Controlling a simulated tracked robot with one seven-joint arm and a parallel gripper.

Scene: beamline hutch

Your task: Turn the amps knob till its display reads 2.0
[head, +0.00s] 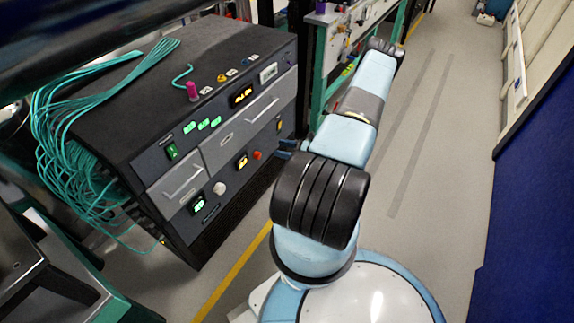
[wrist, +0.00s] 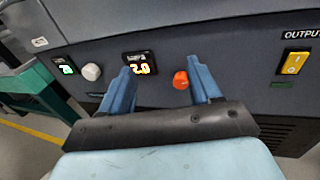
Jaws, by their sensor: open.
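A red-orange knob (wrist: 181,80) sits on the dark front panel, with an amber display (wrist: 145,63) to its left. The display's glowing digits are blurred and partly behind a finger, so I cannot read them surely. No amps label is legible. My gripper (wrist: 160,66) is open, its blue fingers pointing at the panel. The knob lies between them in the picture, close to the right finger; I cannot tell whether they touch. In the head view, my gripper (head: 287,148) is just right of the red knob (head: 257,155) and the amber display (head: 242,161).
A white knob (wrist: 92,72) and a green display (wrist: 66,69) are further left on the panel. A yellow output switch (wrist: 295,63) is to the right. Teal cables (head: 75,125) hang at the cabinet's left side. The floor aisle (head: 440,150) to the right is clear.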

